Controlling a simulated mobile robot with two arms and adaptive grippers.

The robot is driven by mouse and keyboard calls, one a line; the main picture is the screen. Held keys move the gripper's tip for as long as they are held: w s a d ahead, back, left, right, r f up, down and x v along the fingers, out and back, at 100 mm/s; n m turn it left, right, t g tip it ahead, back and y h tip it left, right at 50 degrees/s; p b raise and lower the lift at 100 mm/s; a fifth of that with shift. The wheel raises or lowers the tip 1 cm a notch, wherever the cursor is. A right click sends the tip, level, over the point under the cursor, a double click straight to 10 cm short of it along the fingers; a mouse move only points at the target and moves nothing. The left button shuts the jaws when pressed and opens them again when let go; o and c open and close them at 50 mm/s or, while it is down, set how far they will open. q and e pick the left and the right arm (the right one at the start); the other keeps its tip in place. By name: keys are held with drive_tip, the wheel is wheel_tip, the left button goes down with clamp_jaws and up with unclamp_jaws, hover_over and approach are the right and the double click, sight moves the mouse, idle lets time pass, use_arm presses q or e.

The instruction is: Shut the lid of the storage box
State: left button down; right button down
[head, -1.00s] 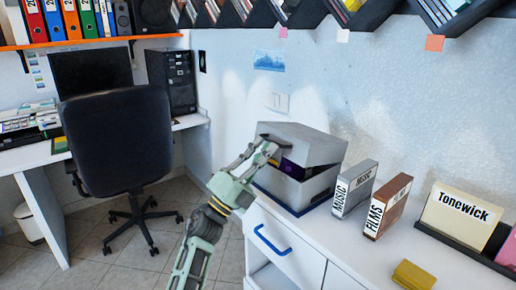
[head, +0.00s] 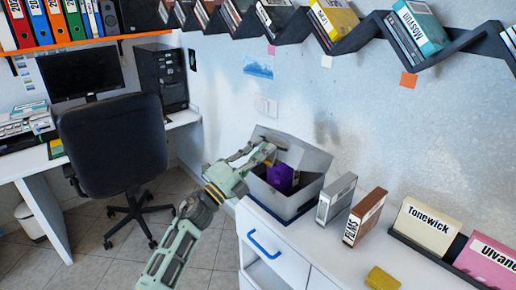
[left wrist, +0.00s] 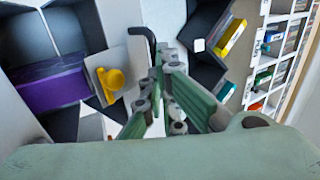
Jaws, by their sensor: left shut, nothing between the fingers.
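The grey storage box (head: 285,205) stands on the white cabinet against the wall. Its lid (head: 315,158) is raised and tilted, with the box open toward me. A purple thing (head: 280,177) shows inside; it also appears in the left wrist view (left wrist: 50,90). My left gripper (head: 268,152) is shut and empty, at the left part of the opening close to the lid; I cannot tell whether it touches it. In the left wrist view its fingers (left wrist: 160,85) are together. My right gripper is not in view.
A grey case (head: 336,198) and a brown case (head: 364,217) stand right of the box. A yellow block (head: 382,279) and a disc rack (head: 425,250) are further right. Zigzag shelves (head: 365,35) hang above. An office chair (head: 112,145) stands at left.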

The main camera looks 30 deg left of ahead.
sight(282, 137)
use_arm(q)
drive_tip(key=w+r+p, duration=0.1)
drive_tip(key=p, duration=0.3)
drive_tip(key=w+d+r+g+p, duration=0.1)
drive_tip(key=r+p, duration=0.1)
drive_tip(key=p, duration=0.1)
drive_tip(key=w+r+g+p, duration=0.1)
drive_tip(key=r+p, duration=0.1)
drive_tip(key=p, duration=0.2)
drive_tip(key=shift+d+r+y+p, duration=0.15)
drive_tip(key=shift+r+y+p, duration=0.15)
drive_tip(key=shift+y, duration=0.1)
drive_tip(key=shift+w+d+p, duration=0.1)
drive_tip(key=shift+w+p, duration=0.25)
drive_tip(key=shift+g, duration=0.3)
drive_tip(key=w+r, duration=0.1)
drive_tip(key=w+d, duration=0.1)
drive_tip(key=w+r, duration=0.1)
drive_tip(key=w, duration=0.1)
drive_tip(key=shift+d+r+p, duration=0.3)
drive_tip(key=shift+p, duration=0.1)
drive_tip(key=shift+w+d+r, duration=0.3)
drive_tip(key=shift+w+r, duration=0.05)
drive_tip(key=shift+w, duration=0.2)
drive_tip(key=shift+x, duration=0.8)
drive_tip(key=shift+a, duration=0.15)
